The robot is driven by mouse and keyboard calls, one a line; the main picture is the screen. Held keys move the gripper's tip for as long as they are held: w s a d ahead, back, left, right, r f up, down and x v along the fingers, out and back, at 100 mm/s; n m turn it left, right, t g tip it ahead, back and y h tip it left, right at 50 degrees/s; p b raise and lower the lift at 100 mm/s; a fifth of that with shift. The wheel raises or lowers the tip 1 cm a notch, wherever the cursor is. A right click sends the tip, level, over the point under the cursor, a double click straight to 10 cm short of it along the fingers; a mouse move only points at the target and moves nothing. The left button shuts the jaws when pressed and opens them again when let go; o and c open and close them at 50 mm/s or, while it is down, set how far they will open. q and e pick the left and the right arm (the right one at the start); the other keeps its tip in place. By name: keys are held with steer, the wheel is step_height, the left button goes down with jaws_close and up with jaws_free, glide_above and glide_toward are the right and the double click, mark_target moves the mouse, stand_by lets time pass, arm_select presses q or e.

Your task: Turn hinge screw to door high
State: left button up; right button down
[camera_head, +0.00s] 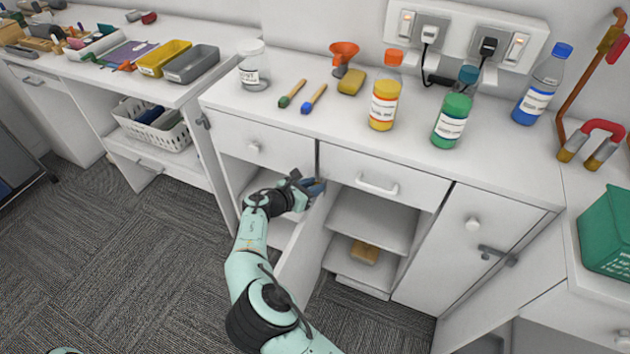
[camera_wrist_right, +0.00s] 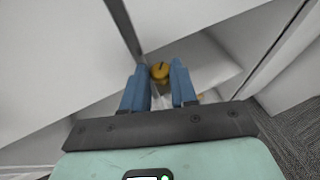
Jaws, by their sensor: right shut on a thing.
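The hinge screw (camera_wrist_right: 160,71) has a brass-yellow head and shows between the blue fingertips in the right wrist view. My right gripper (camera_head: 313,187) is shut on it, at the upper part of the open cabinet door (camera_head: 302,250). The fingers (camera_wrist_right: 158,88) stand on either side of the screw head. In the head view the screw is hidden by the gripper. The door stands open from the cabinet, below the drawers. My left gripper is not in view.
The open cabinet has shelves (camera_head: 372,220) with a wooden block (camera_head: 365,252). Bottles, such as the yellow one (camera_head: 384,100), stand on the counter (camera_head: 330,117) above. A closed door (camera_head: 450,245) is at the right. Carpet (camera_head: 130,260) is clear at the left.

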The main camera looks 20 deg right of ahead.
steer(key=shift+w+m+g+h+p, duration=0.2)
steer(key=shift+m+g+h+p, duration=0.25)
steer(key=shift+m+g, duration=0.6)
steer(key=shift+g, duration=0.25)
steer(key=c, duration=0.9)
jaws_free()
steer(key=shift+c, duration=0.2)
steer(key=p+v, duration=0.1)
steer(key=v, duration=1.2)
steer(key=shift+a, duration=0.25)
